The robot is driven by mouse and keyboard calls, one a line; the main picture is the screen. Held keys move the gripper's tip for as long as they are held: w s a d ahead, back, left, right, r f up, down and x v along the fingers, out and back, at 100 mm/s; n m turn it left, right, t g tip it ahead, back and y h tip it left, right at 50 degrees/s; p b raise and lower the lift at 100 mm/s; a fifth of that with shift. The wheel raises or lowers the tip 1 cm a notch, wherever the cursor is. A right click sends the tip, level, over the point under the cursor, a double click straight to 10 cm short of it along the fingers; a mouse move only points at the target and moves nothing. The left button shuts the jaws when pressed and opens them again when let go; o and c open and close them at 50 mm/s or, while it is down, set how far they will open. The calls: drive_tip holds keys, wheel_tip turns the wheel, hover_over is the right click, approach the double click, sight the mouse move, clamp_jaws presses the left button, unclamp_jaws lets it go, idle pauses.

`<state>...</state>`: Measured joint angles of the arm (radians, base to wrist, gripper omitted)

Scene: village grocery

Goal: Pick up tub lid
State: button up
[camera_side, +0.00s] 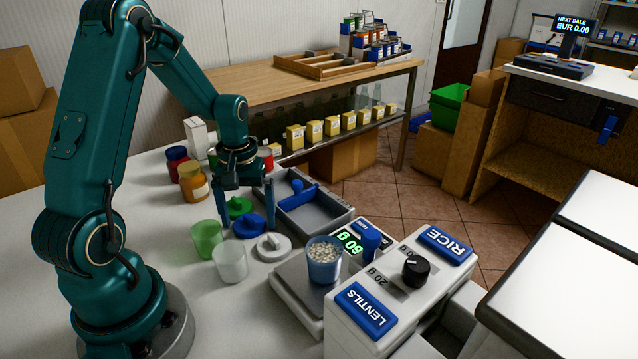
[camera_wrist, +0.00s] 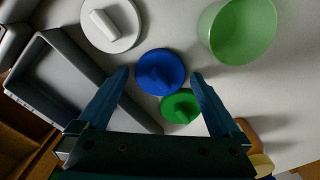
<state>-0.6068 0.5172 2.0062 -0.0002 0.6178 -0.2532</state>
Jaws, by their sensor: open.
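Three round tub lids with raised grips lie on the pale counter: a green lid (camera_side: 237,207), a blue lid (camera_side: 250,227) and a white lid (camera_side: 273,246). My gripper (camera_side: 250,217) is open above them, pointing down, one finger each side of the blue lid. In the wrist view the blue lid (camera_wrist: 160,72) lies between the fingertips, the green lid (camera_wrist: 181,107) just below it and the white lid (camera_wrist: 111,23) at upper left. No lid is held. A green tub (camera_side: 206,239) and a whitish tub (camera_side: 231,263) stand nearby.
A grey tray (camera_side: 338,219) holding a blue scoop lies right of my gripper. A scale (camera_side: 288,281) bears a filled blue tub (camera_side: 324,263), beside the rice and lentils dispenser (camera_side: 410,275). Jars (camera_side: 194,184) stand behind at left.

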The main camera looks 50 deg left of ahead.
drive_tip(key=c, duration=1.2)
drive_tip(key=shift+o, duration=0.2)
